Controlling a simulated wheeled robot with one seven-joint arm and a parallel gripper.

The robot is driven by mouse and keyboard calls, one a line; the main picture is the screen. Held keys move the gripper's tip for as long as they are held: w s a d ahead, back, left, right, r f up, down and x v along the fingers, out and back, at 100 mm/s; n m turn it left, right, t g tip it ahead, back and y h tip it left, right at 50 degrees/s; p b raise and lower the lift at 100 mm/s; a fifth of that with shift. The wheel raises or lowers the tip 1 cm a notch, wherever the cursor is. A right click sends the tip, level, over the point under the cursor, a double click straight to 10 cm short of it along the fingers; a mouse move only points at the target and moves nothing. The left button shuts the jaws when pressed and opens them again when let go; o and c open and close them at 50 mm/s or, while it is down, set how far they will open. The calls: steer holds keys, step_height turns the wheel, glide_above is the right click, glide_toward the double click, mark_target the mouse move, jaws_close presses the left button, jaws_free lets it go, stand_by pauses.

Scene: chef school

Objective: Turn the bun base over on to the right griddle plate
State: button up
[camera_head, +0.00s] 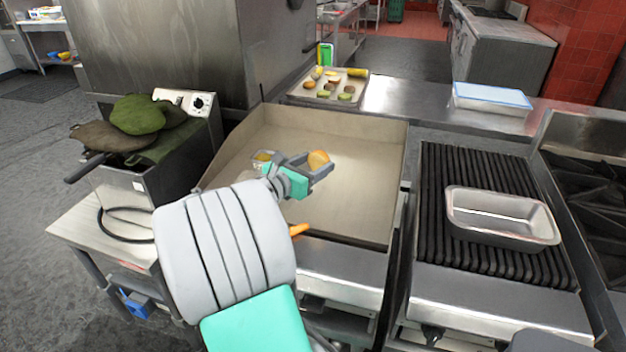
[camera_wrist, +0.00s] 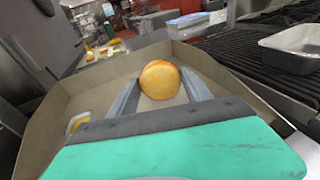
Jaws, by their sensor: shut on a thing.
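The bun base (camera_head: 318,158) is a round golden-brown piece between my gripper's fingers, over the flat griddle plate (camera_head: 345,205). My gripper (camera_head: 313,169) is shut on it. In the wrist view the bun (camera_wrist: 160,80) sits at the fingertips, its rounded golden face towards the camera and a finger on each side. I cannot tell how high it is above the plate. The flat plate has raised walls at the back and sides. A ribbed grill plate (camera_head: 440,180) lies to its right.
A metal loaf pan (camera_head: 500,235) stands on the ribbed grill. A small container with yellow contents (camera_head: 263,156) is on the flat plate, left of my gripper. A tray of food pieces (camera_head: 300,92) and a blue-lidded box (camera_head: 490,97) stand behind. The flat plate's right side is clear.

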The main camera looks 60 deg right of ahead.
steer(key=n+t+h+b, duration=0.1)
steer(key=f+n+t+h+b, duration=0.1)
steer(key=t+b, duration=0.1)
steer(key=s+d+n+t+h+b, duration=0.1)
steer(key=t+h, duration=0.1)
steer(key=shift+f+b, duration=0.3)
steer(key=shift+f, duration=0.05)
steer(key=shift+w+f+n+t+h+b, duration=0.1)
steer(key=shift+f+n+t+h+b, duration=0.1)
steer(key=shift+n+t+h+b, duration=0.25)
step_height(320, 180, down, 2)
steer(key=shift+w+f+b, duration=0.1)
steer(key=shift+f+b, duration=0.05)
steer(key=shift+b, duration=0.6)
steer(key=o, duration=1.4)
